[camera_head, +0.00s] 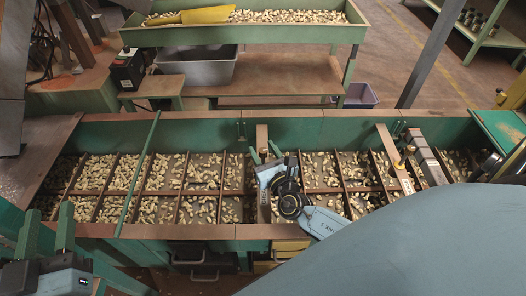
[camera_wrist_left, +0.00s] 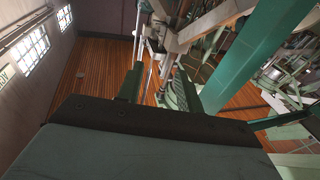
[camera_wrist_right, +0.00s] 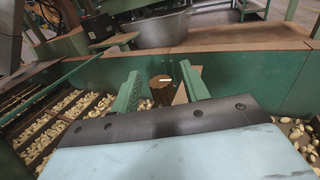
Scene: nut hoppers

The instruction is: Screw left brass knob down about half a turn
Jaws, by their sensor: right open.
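The left brass knob (camera_wrist_right: 160,92) stands upright in the right wrist view, with a pale mark on its top. My right gripper (camera_wrist_right: 162,88) is open, with one green finger on each side of the knob and gaps visible; I cannot tell how deep the fingers reach. In the head view my right gripper (camera_head: 265,154) is over a tan bar (camera_head: 262,136) across the hopper and mostly hides the knob. Another brass knob (camera_head: 398,165) is on a second bar further right. My left gripper (camera_head: 46,232) is open and empty at the lower left; its fingers also show in the left wrist view (camera_wrist_left: 158,88).
The long green hopper (camera_head: 200,129) has divided compartments of nuts. A raised green tray (camera_head: 270,36) with nuts and a yellow scoop (camera_head: 205,15) stands behind, above a grey tub (camera_head: 197,66). A grey block (camera_head: 422,152) sits near the second bar.

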